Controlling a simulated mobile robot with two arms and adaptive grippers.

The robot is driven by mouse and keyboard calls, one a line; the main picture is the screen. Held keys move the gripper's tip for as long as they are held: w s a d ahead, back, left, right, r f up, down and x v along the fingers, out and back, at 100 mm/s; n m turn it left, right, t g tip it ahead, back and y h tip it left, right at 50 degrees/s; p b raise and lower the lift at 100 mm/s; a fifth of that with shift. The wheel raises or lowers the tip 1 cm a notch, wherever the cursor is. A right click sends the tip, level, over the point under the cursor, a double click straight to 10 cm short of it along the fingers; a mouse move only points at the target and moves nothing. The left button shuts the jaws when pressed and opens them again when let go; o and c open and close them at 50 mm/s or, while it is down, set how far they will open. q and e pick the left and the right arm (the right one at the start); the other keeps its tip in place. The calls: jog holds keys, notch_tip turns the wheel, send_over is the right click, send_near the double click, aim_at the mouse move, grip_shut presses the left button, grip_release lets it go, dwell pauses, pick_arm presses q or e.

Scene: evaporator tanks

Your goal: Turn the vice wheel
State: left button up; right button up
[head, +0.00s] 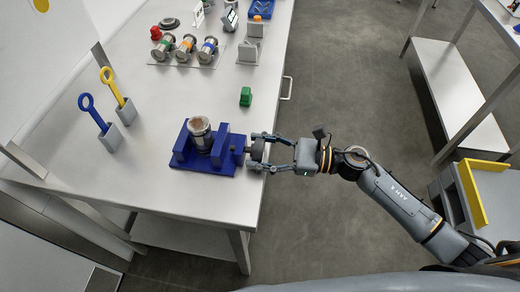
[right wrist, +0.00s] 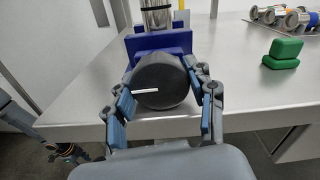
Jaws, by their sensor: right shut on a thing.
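The blue vice (head: 205,163) sits near the right edge of the metal table, with a metal cylinder (head: 200,130) upright between its jaws. The dark vice wheel (head: 257,150) is on the vice's right side, and my right gripper (head: 262,152) reaches it from the right. In the right wrist view the round black wheel (right wrist: 161,82) with a white line mark faces the camera. The fingers of my right gripper (right wrist: 163,108) are on either side of it, shut on it. The white mark lies nearly level.
A green block (head: 246,97) lies behind the vice. Blue (head: 95,115) and yellow (head: 117,90) ring-handled tools stand in grey holders to the left. The table around the vice is clear.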

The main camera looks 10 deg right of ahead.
jog(key=m, duration=0.2)
jog(key=shift+m+b, duration=0.3)
jog(key=shift+m, duration=1.8)
jog(key=o, duration=1.2)
jog(key=v, duration=1.2)
